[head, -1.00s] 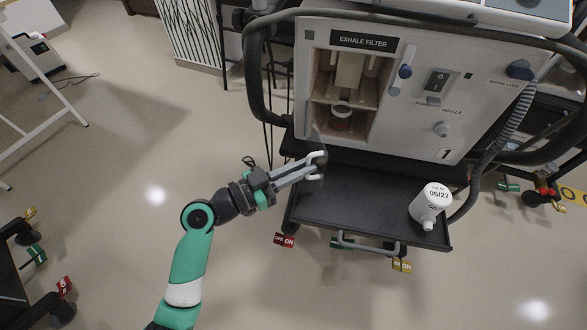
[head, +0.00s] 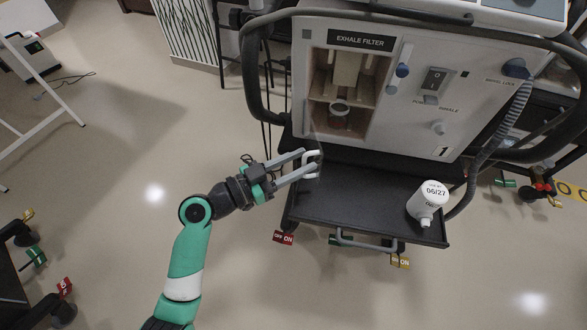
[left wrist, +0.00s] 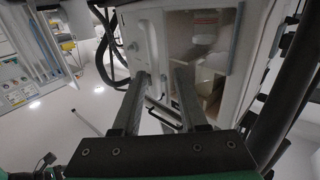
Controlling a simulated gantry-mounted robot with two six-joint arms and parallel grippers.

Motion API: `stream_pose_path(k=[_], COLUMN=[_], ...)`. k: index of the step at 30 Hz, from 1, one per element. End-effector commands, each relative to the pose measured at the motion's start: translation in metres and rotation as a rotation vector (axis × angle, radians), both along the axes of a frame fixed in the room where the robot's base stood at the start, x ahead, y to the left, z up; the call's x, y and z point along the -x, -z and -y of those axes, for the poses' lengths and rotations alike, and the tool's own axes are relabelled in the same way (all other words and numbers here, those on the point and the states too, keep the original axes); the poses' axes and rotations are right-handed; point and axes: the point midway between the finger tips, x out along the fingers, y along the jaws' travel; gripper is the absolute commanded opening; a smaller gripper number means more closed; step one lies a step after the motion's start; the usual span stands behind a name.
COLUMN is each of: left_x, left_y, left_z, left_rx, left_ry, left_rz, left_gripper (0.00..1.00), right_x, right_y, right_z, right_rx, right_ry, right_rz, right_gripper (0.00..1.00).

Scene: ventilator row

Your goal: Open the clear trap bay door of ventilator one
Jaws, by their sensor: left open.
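Ventilator one (head: 425,130), marked "1", has a bay (head: 348,98) under the "EXHALE FILTER" label, with a cup-like trap (head: 338,110) inside. The bay's clear door is hard to see, so I cannot tell how far it stands open. A pale, bracket-like handle (head: 312,164) is at the bay's lower left. My left gripper (head: 309,164) is open at this handle, fingers around or beside it; contact is unclear. In the left wrist view, a dark bar (left wrist: 164,116) shows between the fingers (left wrist: 160,85). My right gripper is not in view.
A black tray (head: 360,200) below the bay carries a white bottle (head: 428,203) dated 06/27. A thick dark rail (head: 252,75) curves around the ventilator's left side. A ribbed hose (head: 503,125) hangs at right. Clear floor (head: 110,180) lies to the left.

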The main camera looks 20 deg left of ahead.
Motion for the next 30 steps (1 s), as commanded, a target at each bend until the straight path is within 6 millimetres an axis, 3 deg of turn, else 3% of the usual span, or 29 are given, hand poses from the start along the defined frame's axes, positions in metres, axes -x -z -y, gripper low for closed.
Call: stream_pose_path(k=[5,15,24,30], left_x=[0.002,0.053,0.121,0.136], left_y=[-0.040,-0.100,-0.120,-0.124], left_z=[-0.001,0.011,0.025,0.028], left_rx=[-0.001,-0.001,-0.001,0.001], left_ry=[-0.004,-0.002,-0.002,-0.002], left_rz=[-0.001,-0.002,-0.001,-0.001], left_gripper=[0.43,0.43,0.43,0.43], right_x=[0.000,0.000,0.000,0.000], right_y=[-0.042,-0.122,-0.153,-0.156], right_z=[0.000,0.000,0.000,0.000], right_rx=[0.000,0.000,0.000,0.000], right_ry=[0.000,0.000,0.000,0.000], right_rz=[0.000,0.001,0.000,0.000], right_gripper=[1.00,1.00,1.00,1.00])
